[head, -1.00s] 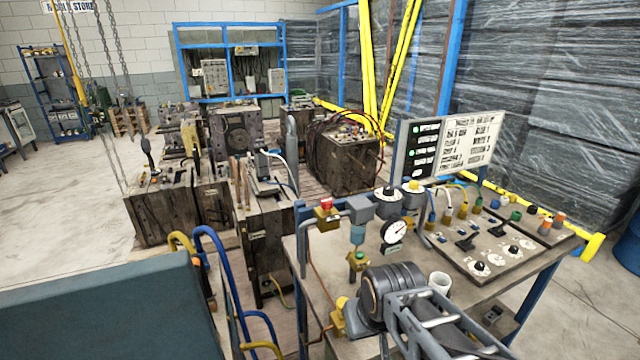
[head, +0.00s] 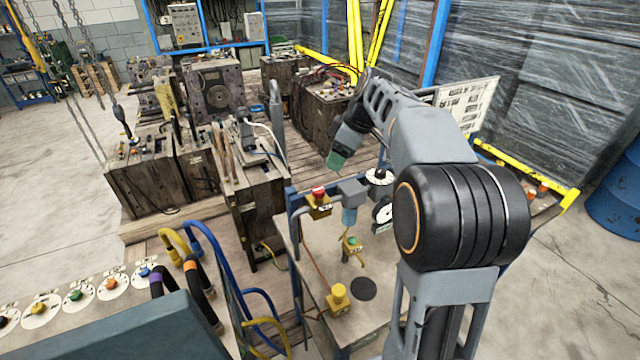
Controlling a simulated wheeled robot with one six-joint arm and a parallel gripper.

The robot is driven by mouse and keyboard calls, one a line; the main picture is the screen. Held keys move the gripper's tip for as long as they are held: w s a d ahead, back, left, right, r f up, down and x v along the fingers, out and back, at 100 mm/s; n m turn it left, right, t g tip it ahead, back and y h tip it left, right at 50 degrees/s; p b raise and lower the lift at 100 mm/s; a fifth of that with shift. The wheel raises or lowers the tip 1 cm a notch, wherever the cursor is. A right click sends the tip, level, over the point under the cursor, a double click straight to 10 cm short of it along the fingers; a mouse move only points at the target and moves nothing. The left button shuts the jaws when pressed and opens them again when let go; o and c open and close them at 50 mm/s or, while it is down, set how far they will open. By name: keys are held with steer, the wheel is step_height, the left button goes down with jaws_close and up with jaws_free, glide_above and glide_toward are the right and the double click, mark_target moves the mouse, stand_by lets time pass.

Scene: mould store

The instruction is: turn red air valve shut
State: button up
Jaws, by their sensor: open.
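The red air valve (head: 318,195) has a red handle on top of a yellow-brass body. It sits on the grey pipe at the back left corner of the workbench, left of a grey filter unit (head: 351,192). My gripper (head: 337,161) is at the end of my raised arm, above and slightly right of the valve in the picture, and looks apart from it. Its fingers are small and partly hidden in this view, and nothing shows held in them. The valve's handle is in plain sight.
A pressure gauge (head: 383,213) and a black-and-white dial (head: 379,177) stand right of the filter, partly behind my arm. A green-topped brass valve (head: 352,246) and a yellow fitting (head: 338,299) are nearer. Dark mould blocks (head: 258,195) stand behind the bench.

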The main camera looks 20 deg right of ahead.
mark_target(319, 189)
steer(key=p+x, duration=0.2)
steer(key=x, duration=1)
steer(key=shift+w+a+f, duration=0.1)
steer(key=shift+a+f, duration=0.1)
steer(key=c, duration=0.9)
